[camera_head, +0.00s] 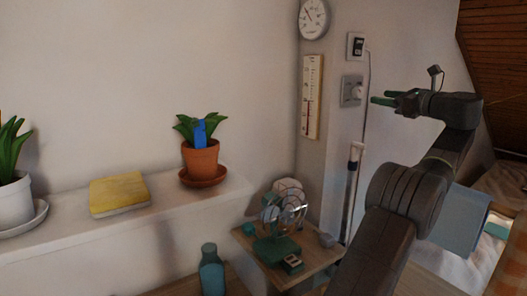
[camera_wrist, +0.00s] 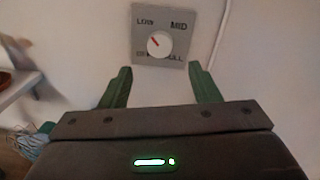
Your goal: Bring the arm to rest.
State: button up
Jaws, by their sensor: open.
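My gripper (camera_head: 382,98) is at the end of my dark grey arm, raised at the right of the head view. Its green fingers point left, with the wall dial behind them. In the wrist view my gripper (camera_wrist: 158,82) shows two green fingers spread apart with nothing between them. A grey dial plate (camera_head: 352,91) is on the wall. In the wrist view the dial plate (camera_wrist: 171,62) lies just beyond the fingertips, its white knob marked by a red pointer toward the upper left. I cannot tell the exact gap; the fingers do not appear to touch it.
A white shelf (camera_head: 120,228) at the left bears a yellow book (camera_head: 119,194) and a potted plant (camera_head: 200,159). A small table (camera_head: 319,257) with a fan (camera_head: 283,216) stands below the dial. A switch (camera_head: 356,46) with a cable is above it. A bed is at right.

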aim_at(361, 94)
jog(key=p+x, duration=0.1)
jog(key=x, duration=0.6)
jog(key=shift+w+a+r, duration=0.1)
jog(key=shift+w+a, duration=0.05)
